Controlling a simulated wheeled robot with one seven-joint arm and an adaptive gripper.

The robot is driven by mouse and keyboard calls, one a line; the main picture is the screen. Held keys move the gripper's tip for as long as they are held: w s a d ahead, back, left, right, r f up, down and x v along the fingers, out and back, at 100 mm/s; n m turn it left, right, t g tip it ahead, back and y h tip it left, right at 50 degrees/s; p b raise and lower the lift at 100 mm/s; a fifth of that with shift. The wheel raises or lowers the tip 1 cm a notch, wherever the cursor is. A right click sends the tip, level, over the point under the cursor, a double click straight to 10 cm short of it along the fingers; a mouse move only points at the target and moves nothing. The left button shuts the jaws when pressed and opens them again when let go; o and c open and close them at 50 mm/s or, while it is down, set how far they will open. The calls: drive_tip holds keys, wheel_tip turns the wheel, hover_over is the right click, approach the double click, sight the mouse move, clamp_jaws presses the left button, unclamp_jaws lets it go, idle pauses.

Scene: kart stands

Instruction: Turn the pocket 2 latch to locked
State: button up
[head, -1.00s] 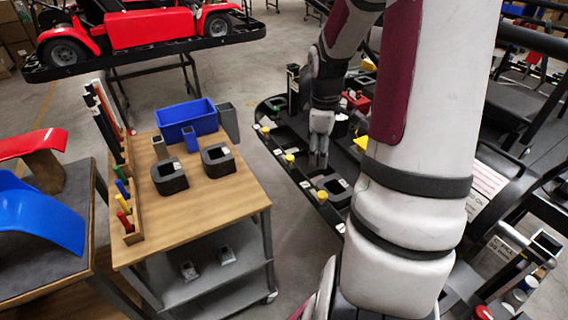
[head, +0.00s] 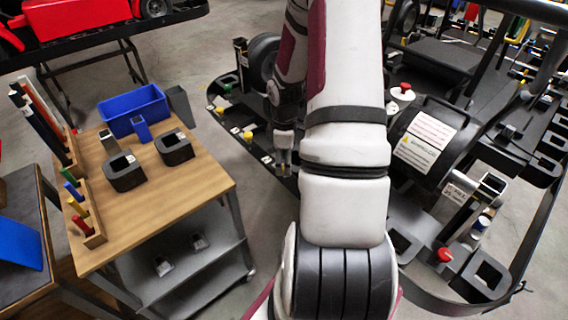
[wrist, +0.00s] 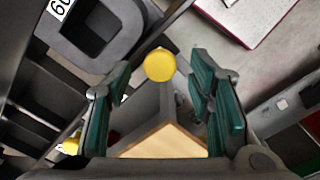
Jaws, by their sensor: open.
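In the head view, yellow-topped knobs (head: 248,136) stand along the near edge of the long black side tray (head: 214,100). I cannot tell which one is the pocket 2 latch. My gripper (head: 284,168) points down over this tray, and my arm hides the tray's right part. In the wrist view my gripper (wrist: 162,108) is open and empty. A round yellow knob (wrist: 160,65) shows between and beyond the fingertips, with no visible contact. A second yellow knob (wrist: 72,143) is partly hidden at lower left. A dark pocket frame (wrist: 100,45) with a partly cut-off number label is at upper left.
A wooden-topped cart (head: 190,190) on the left holds black blocks, a blue bin (head: 133,110) and coloured handles. Bare floor lies between cart and tray. A black drum with a warning label (head: 428,140), a red knob (head: 444,255) and rails stand to the right.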

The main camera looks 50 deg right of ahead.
drive_tip(key=shift+f, duration=0.75)
clamp_jaws()
